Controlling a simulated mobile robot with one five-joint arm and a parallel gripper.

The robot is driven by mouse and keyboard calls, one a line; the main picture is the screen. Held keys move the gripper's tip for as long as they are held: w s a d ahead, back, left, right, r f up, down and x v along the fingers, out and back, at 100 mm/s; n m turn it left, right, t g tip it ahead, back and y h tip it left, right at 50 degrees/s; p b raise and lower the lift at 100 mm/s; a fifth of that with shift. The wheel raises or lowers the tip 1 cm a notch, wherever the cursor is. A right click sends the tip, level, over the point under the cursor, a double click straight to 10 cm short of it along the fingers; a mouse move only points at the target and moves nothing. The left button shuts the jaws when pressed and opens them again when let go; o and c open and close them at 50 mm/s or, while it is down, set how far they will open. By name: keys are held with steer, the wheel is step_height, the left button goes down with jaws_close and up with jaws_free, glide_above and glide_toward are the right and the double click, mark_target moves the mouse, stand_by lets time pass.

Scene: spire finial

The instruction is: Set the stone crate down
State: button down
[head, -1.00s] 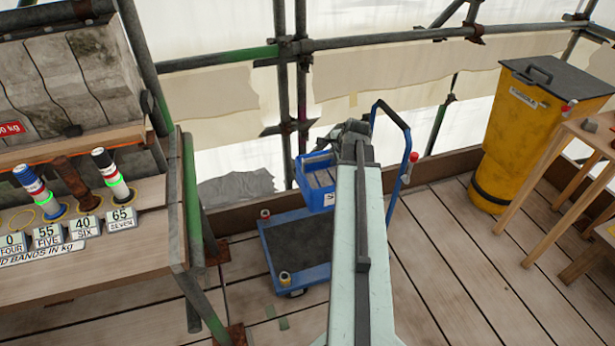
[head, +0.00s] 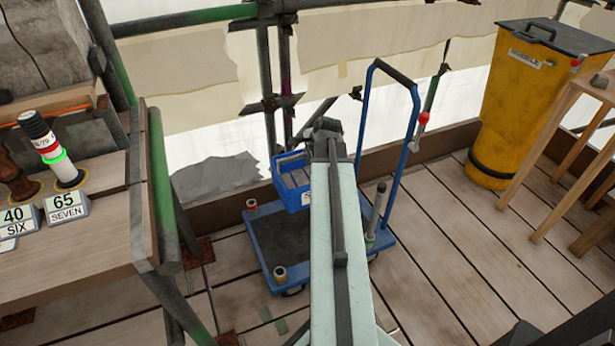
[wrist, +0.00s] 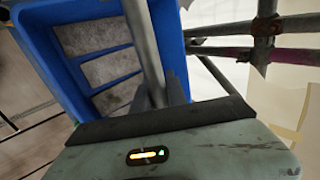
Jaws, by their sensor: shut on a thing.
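The stone crate (head: 288,195) is a blue open box with grey stone blocks inside. In the head view it is left of my arm's end, over the far part of the blue trolley's deck (head: 285,240). The wrist view shows the crate (wrist: 50,75) close up, tilted in the picture, with a grey bar across it. My gripper (wrist: 160,95) is shut on the crate; its fingertips are partly hidden. I cannot tell whether the crate's underside touches the deck.
The trolley has corner posts and a tall blue handle (head: 412,115) on the right. A bench with number signs (head: 65,207) stands left. A yellow bin (head: 515,100) and wooden table (head: 560,140) stand right. Scaffold poles (head: 265,90) are behind. Planks right of the trolley are clear.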

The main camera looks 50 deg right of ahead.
mark_target(308, 179)
steer(key=shift+f+b, duration=0.8)
steer(key=shift+f, duration=0.9)
step_height(308, 179, down, 20)
steer(key=b, duration=2)
steer(key=shift+f, duration=0.15)
steer(key=shift+s+f+b, duration=0.1)
steer(key=shift+f+b, duration=0.55)
steer(key=shift+b, duration=0.25)
steer(key=c, duration=1.3)
jaws_free()
steer(key=shift+o, duration=0.2)
steer(key=shift+r, duration=0.1)
